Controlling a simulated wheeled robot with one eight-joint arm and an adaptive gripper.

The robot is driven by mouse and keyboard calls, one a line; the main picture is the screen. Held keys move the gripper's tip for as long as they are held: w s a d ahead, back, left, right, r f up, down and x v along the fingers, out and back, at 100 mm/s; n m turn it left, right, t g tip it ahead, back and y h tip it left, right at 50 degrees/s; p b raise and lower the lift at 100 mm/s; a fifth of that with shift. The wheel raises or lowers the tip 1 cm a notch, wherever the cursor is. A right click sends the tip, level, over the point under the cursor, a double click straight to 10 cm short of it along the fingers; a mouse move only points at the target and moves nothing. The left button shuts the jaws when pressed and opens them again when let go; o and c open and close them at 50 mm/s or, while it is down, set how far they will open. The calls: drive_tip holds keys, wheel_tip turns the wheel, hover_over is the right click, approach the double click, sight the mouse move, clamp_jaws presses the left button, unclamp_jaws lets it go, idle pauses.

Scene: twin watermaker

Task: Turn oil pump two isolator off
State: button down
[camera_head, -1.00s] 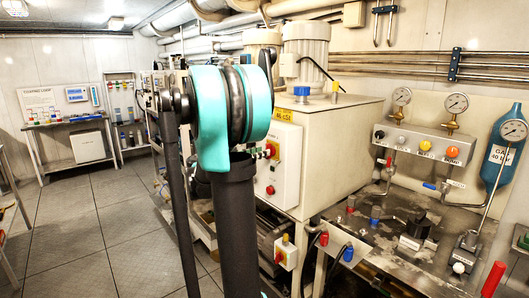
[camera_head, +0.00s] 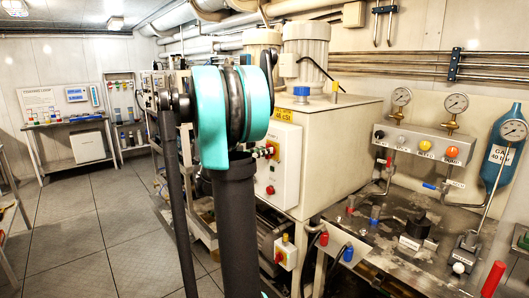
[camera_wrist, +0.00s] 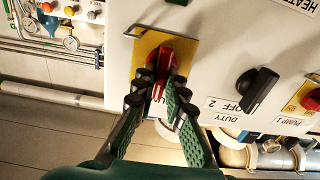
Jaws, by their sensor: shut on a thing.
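A red isolator handle (camera_wrist: 161,62) sits on a yellow plate (camera_wrist: 182,50) on a pale panel in the wrist view. My gripper (camera_wrist: 163,88) has its two dark ridged fingers on either side of the handle and is shut on it. The fingers cover the handle's lower part and any label there. A second red handle on a yellow plate shows in part at the right edge, beside a label (camera_wrist: 287,121) reading PUMP 1.
A black selector knob (camera_wrist: 258,90) projects from the panel right of my gripper, above a label (camera_wrist: 228,106) reading DUTY OFF 2. A wire loop (camera_wrist: 143,29) stands off the panel above the handle. Pipes (camera_wrist: 270,158) run below. Open floor (camera_head: 95,225) lies left in the head view.

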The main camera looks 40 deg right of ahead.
drive_tip(key=shift+n, duration=0.4)
drive_tip(key=shift+w+f+n, duration=0.15)
drive_tip(key=shift+n, duration=2.7)
drive_tip(key=shift+w+f+n, duration=0.1)
drive_tip(key=shift+f+n, duration=0.05)
drive_tip(key=shift+n, duration=2.75)
drive_tip(key=shift+w+f+n, duration=0.15)
drive_tip(key=shift+n, duration=2.7)
drive_tip(key=shift+a, duration=0.1)
drive_tip(key=c, duration=1.6)
unclamp_jaws()
drive_tip(key=shift+o, duration=0.2)
